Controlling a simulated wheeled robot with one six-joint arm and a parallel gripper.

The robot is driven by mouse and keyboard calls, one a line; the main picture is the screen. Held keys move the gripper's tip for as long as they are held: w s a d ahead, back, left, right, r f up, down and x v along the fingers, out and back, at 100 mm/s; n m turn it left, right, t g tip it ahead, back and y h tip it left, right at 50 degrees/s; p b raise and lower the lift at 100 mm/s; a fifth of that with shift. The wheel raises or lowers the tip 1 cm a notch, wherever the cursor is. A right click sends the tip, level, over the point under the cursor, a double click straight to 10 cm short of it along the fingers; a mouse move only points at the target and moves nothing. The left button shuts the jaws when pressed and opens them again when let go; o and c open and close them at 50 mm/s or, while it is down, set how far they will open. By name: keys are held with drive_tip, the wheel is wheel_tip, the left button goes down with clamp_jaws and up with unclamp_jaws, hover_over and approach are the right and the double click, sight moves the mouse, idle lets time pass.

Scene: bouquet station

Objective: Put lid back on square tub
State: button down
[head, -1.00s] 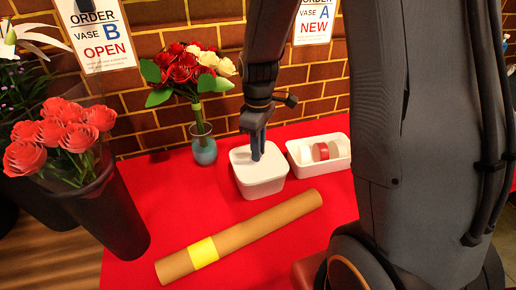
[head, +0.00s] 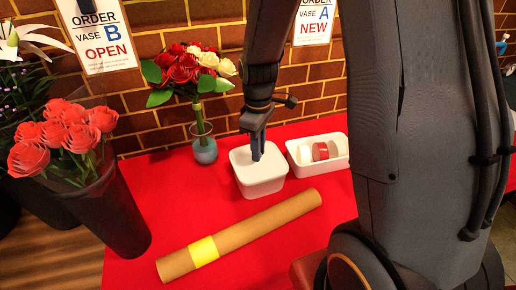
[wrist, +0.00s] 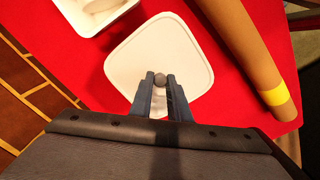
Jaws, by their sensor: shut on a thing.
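The white square tub (head: 262,185) stands on the red table, near its middle in the head view. Its white lid (head: 243,157) lies on top and looks level with the rim; I cannot tell whether it is pressed fully down. In the wrist view the lid (wrist: 150,45) fills the centre and hides the tub below. My gripper (head: 257,155) points down at the lid's middle. In the wrist view its two fingers (wrist: 160,82) are shut on the lid's small grey knob (wrist: 160,78).
A white tray (head: 335,161) with rolls of tape stands just right of the tub. A cardboard tube (head: 250,225) with a yellow band lies in front. A dark bucket (head: 110,215) of red roses is at left.

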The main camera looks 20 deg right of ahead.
idle(0.4)
drive_tip(key=c, duration=1.1)
unclamp_jaws()
drive_tip(key=shift+r, duration=0.1)
drive_tip(key=shift+r+p, duration=3.05)
drive_tip(key=shift+r, duration=0.35)
clamp_jaws()
